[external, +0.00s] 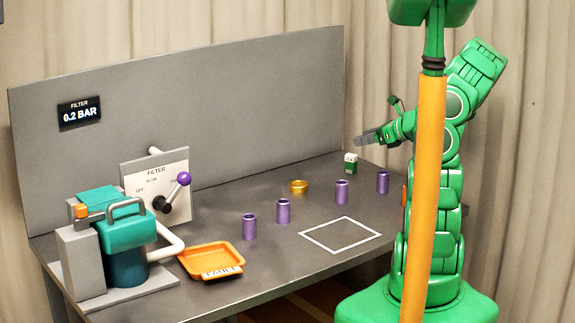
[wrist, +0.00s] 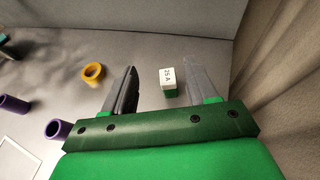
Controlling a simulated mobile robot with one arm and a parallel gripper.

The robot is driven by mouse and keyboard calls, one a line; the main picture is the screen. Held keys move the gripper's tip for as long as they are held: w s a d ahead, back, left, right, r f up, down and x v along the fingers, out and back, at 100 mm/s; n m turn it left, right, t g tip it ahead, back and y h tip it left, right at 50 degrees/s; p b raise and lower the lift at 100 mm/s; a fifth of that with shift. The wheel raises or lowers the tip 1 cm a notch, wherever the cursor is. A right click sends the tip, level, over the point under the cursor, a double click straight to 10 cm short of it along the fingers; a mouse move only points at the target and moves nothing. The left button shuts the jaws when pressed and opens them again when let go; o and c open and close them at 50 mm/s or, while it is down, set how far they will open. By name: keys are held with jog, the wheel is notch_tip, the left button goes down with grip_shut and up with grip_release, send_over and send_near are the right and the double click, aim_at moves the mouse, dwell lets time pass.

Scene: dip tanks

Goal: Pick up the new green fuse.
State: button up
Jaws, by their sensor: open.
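The fuse (external: 350,163), a small block with a white upper part and a green base, stands on the grey bench near the back panel. In the wrist view, the fuse (wrist: 168,82) shows a "25 A" label on its white face. My gripper (external: 367,138) is above the fuse and slightly to its right in the external view. It is open and empty. In the wrist view, the fuse appears between the two fingers of my gripper (wrist: 163,70), with gaps on both sides.
A yellow ring (external: 298,187) and several purple cylinders (external: 342,191) stand on the bench. A white outlined square (external: 341,235) is empty. An orange tray (external: 211,260), a teal filter unit (external: 126,258) and a lever panel (external: 158,188) are at left. The back panel (external: 190,115) borders the bench.

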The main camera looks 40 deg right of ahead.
aim_at(354, 156)
notch_tip(354, 156, down, 5)
jog(key=shift+r, duration=0.1)
jog(key=shift+f+x, duration=0.15)
jog(key=shift+x, duration=1.8)
jog(key=shift+f+x, duration=0.1)
jog(key=shift+x, duration=1.9)
jog(key=shift+d, duration=0.2)
jog(key=shift+c, duration=0.3)
jog(key=c, duration=1)
jog(key=shift+r, duration=0.2)
